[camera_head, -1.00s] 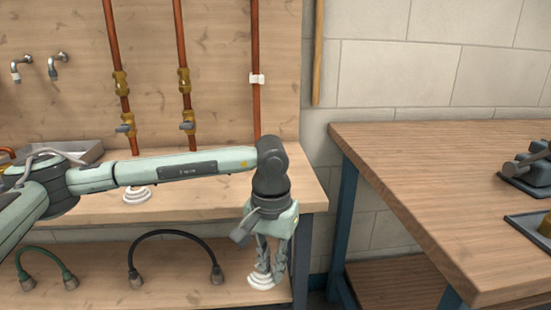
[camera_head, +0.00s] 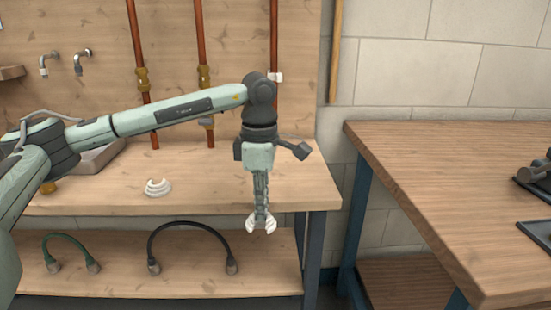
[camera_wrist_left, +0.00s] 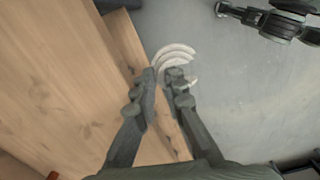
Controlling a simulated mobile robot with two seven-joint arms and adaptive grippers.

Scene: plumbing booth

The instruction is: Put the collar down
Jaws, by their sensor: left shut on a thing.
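My left gripper (camera_head: 260,212) points down just in front of the workbench's front edge, near its right end. It is shut on a white stepped collar (camera_head: 270,225), which shows on both sides of the fingertips. The collar is tilted and partly hidden by the fingers. In the left wrist view the collar (camera_wrist_left: 176,49) shows as white curved rings at the tips of the gripper (camera_wrist_left: 160,76), over the grey floor beside the wooden bench. A second white stepped collar (camera_head: 157,187) lies on the bench top to the left. My right gripper is not in view.
The workbench top (camera_head: 215,185) is clear between the lying collar and its right end. A black hose (camera_head: 190,224) and a green hose (camera_head: 68,240) are on the lower shelf. Copper pipes (camera_head: 201,45) rise behind. A wooden table (camera_head: 430,160) stands right, across a gap.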

